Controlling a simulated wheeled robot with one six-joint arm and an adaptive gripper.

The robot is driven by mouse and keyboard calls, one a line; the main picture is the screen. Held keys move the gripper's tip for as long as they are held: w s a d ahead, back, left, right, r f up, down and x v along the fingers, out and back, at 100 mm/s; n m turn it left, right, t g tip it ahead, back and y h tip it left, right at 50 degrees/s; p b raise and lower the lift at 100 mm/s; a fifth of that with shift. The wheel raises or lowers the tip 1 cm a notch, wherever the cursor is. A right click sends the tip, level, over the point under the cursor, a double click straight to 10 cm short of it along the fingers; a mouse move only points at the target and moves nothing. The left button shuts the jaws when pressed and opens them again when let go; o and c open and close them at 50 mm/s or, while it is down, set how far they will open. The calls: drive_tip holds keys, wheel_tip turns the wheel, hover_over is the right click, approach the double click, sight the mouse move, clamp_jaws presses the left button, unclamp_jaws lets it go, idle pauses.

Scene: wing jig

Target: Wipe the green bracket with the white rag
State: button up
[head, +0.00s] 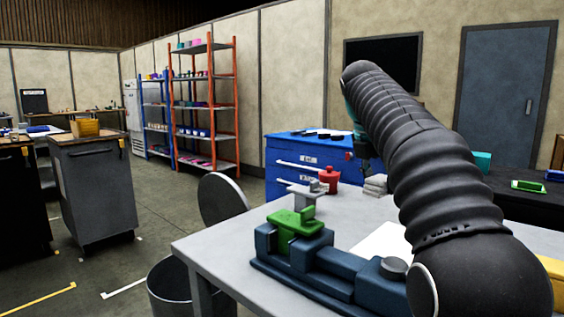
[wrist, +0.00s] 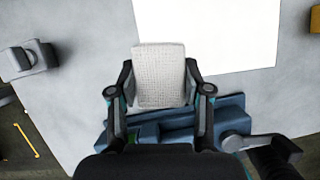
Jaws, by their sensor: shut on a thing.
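The white rag (wrist: 160,77) is a pale, textured folded cloth. In the wrist view it lies between the two fingers of my gripper (wrist: 160,70), which is shut on it. In the head view my gripper (head: 363,158) is beyond the vise, with the pale rag (head: 375,185) low by it; my arm hides part of this area. The green bracket (head: 293,221) sits in the jaws of the blue vise (head: 330,270), nearer the table's front left, apart from the rag. A bit of its green (wrist: 148,130) shows in the wrist view, mostly hidden by my gripper.
A white sheet (wrist: 210,32) lies on the grey table (head: 205,244). A grey metal block (head: 306,194) and a red can (head: 329,180) stand behind the bracket. The vise's handle (wrist: 262,143) sticks out at the right in the wrist view. A blue drawer cabinet (head: 300,165) is behind.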

drive_tip(key=a+r+n, duration=0.1)
drive_tip(key=a+r, duration=0.1)
drive_tip(key=a, duration=0.7)
drive_tip(key=n, duration=0.1)
hover_over(284, 217)
drive_tip(key=w+d, duration=0.2)
drive_tip(key=shift+a+f+t+y, duration=0.3)
drive_tip(key=shift+f+y, duration=0.1)
drive_tip(key=shift+f, duration=0.3)
drive_tip(key=shift+f+b, duration=0.5)
drive_tip(key=shift+f, duration=0.25)
drive_tip(key=shift+f+b, duration=0.55)
drive_tip(key=shift+f, duration=0.5)
drive_tip(key=shift+s+a+r+p, duration=0.15)
drive_tip(key=shift+s+a+p, duration=0.15)
drive_tip(key=shift+s+a, duration=0.85)
drive_tip(key=shift+s, duration=0.35)
drive_tip(key=shift+p, duration=0.35)
